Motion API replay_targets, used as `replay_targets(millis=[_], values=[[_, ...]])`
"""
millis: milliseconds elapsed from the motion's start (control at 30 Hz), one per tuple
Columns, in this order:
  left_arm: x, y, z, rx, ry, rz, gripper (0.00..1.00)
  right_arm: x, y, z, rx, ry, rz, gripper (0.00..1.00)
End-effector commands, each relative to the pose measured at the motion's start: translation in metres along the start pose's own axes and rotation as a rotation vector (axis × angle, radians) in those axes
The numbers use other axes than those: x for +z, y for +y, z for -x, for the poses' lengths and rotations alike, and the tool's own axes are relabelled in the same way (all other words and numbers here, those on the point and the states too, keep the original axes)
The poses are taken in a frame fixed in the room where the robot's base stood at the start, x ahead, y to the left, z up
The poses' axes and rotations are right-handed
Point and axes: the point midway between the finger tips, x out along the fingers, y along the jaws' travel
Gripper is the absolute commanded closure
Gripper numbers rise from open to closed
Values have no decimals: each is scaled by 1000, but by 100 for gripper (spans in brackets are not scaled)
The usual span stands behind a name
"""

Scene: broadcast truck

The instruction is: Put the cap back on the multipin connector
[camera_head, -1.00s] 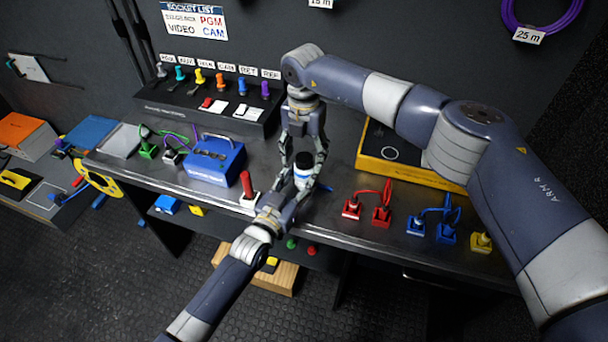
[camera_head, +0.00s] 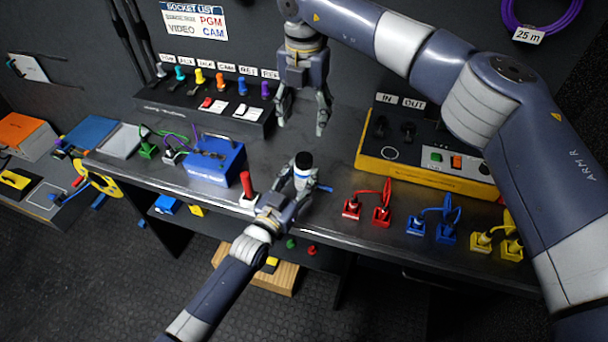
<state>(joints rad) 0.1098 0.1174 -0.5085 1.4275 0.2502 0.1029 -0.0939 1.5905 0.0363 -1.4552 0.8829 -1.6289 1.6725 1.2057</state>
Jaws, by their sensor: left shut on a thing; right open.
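My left gripper (camera_head: 293,190) is shut on the multipin connector (camera_head: 302,170), a white and blue upright cylinder, at the front part of the desk. A dark rounded piece that looks like the cap (camera_head: 303,159) sits on top of the connector, in line with it. I cannot tell from this view how firmly it is seated. My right gripper (camera_head: 302,120) is open and empty, pointing down behind and above the connector, clear of it. The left fingers hide the connector's lower part.
A red-handled item (camera_head: 247,188) stands just left of the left gripper. A blue box (camera_head: 216,162) is farther left. Red connectors (camera_head: 366,211) and a yellow-edged panel (camera_head: 420,177) lie to the right. A socket row (camera_head: 205,108) stands behind.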

Motion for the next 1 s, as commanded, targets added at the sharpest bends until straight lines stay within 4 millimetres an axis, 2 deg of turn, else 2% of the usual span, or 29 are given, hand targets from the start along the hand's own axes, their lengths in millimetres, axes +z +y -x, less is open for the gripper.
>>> replay_targets(millis=[200,233,300,733,867,1000], values=[[0,0,0,0,0,0,100,0,0,0,0,0,0,41],[0,0,0,0,0,0,52,0,0,0,0,0,0,41],[0,0,0,0,0,0,36,0,0,0,0,0,1,41],[0,0,5,0,0,0,35,0,0,0,0,0,1,41],[2,0,21,0,-3,1,35,0,0,0,0,0,1,41],[2,0,50,0,-4,1,35,0,0,0,0,0,1,41]])
